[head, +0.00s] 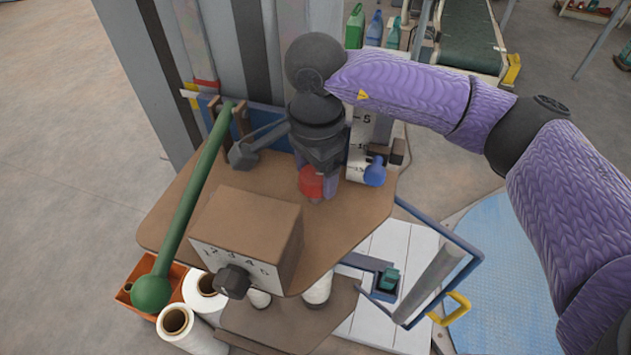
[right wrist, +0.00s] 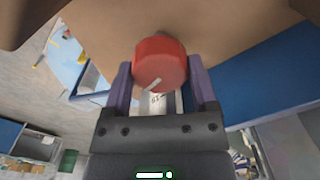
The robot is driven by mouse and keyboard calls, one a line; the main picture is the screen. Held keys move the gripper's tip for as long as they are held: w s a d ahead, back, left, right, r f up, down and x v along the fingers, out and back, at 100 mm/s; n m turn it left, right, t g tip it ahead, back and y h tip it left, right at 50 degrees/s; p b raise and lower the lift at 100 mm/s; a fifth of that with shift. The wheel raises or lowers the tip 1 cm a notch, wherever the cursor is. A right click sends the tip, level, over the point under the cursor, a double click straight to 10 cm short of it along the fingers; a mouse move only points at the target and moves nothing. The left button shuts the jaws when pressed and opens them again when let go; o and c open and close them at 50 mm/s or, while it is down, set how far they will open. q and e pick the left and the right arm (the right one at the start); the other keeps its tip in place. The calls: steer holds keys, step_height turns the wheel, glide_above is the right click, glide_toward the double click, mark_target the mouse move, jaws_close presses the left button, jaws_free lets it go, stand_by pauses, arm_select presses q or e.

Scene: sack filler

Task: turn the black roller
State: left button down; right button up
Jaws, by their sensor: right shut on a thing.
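A black ridged knob (head: 232,281) sits on the front of a brown box with a numbered dial (head: 245,235); it is the black, roller-like thing I see most clearly. My right gripper (head: 318,180) is well behind it, above the back of the brown tabletop, pointing down. It is shut on a red knob (head: 311,182). In the right wrist view the red knob (right wrist: 160,62) with a pale mark sits between the two purple fingers of the gripper (right wrist: 160,82). The knob's mount is mostly hidden. My left gripper is not in view.
A green lever with a ball end (head: 151,292) slants along the left. A dark grey handle (head: 246,154) and a blue knob (head: 375,172) flank my right gripper. White rolls (head: 192,330) stand below the tabletop (head: 345,215). A yellow-handled frame (head: 457,308) is at right.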

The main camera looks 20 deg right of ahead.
steer(key=n+b, duration=0.3)
steer(key=shift+w+f+n, duration=0.1)
steer(key=shift+f+n, duration=0.05)
steer(key=shift+n, duration=0.25)
steer(key=shift+n+b, duration=0.85)
steer(key=shift+n, duration=0.05)
steer(key=n+b, duration=0.1)
steer(key=n, duration=0.1)
steer(key=shift+n+b, duration=0.3)
steer(key=shift+b, duration=0.1)
steer(key=n+b, duration=0.1)
steer(key=n, duration=0.2)
steer(key=shift+r+n+b, duration=0.2)
steer(key=shift+n+b, duration=0.4)
steer(key=shift+n, duration=0.6)
